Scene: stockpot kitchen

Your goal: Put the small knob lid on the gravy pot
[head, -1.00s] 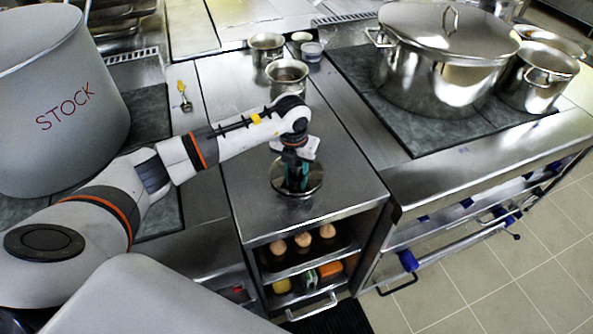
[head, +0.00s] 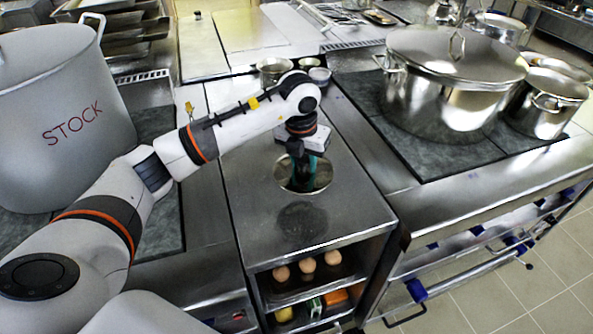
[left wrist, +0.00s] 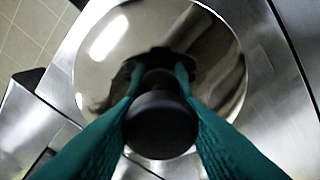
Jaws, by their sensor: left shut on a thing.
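The small knob lid (head: 321,174) is a shiny round metal disc, held roughly level above the steel counter. A dark patch, its reflection or shadow, shows on the counter below it. My left gripper (head: 302,182) points down with teal fingers shut on the lid's knob. In the left wrist view the black knob (left wrist: 160,125) sits between the fingers, with the mirror-like lid (left wrist: 205,40) beyond it. A small metal pot (head: 273,69) stands at the counter's back. A second small pot seen earlier is hidden behind my arm. I cannot tell which is the gravy pot. My right gripper is not in view.
A large STOCK pot (head: 60,120) stands at the left. A big lidded stockpot (head: 450,90) and a smaller pot (head: 545,103) stand on the right stove. A small cup (head: 320,76) is near the back pot. The front of the middle counter (head: 345,215) is clear.

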